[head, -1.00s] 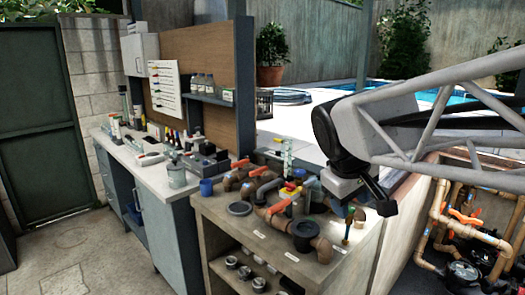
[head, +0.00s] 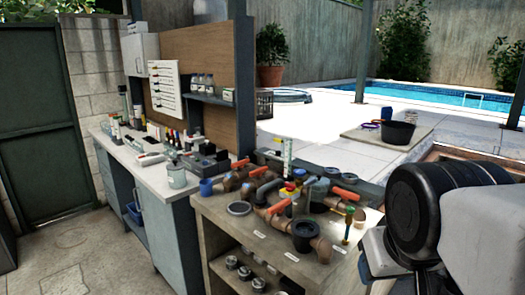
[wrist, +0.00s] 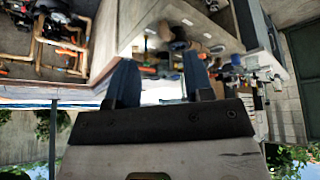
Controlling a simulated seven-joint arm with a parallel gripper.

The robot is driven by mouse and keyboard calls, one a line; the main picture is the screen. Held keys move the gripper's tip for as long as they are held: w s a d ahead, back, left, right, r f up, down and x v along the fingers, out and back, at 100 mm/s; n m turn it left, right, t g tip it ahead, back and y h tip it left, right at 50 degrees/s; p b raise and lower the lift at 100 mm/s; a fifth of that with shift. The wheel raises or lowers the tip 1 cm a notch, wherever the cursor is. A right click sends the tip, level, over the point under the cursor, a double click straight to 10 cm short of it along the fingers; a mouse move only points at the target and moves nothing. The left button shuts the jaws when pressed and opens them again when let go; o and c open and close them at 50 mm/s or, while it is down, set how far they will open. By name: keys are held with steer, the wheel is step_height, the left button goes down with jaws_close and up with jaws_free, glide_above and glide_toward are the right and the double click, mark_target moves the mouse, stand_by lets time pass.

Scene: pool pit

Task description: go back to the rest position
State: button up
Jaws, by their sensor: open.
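My gripper (wrist: 160,76) shows in the wrist view with its two dark blue fingers apart and nothing between them. In the head view my arm fills the lower right corner, and the fingers cannot be made out there. The wrist view appears upside down, with the workbench beyond the fingers, blurred. No object is held.
A bench (head: 226,217) carries brown pipe fittings with orange-handled valves (head: 268,190). A white counter (head: 150,172) with bottles stands left. A black bucket (head: 398,132) sits on a board by the pool (head: 430,95). Pipework (wrist: 55,45) shows in the wrist view.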

step_height(320, 180, down, 10)
steer(key=g, duration=0.2)
steer(key=shift+d+m+g, duration=0.15)
steer(key=shift+m+g, duration=0.15)
steer(key=shift+g, duration=0.1)
steer(key=shift+w+r, duration=0.1)
steer(key=shift+w, duration=0.05)
stand_by(1.0)
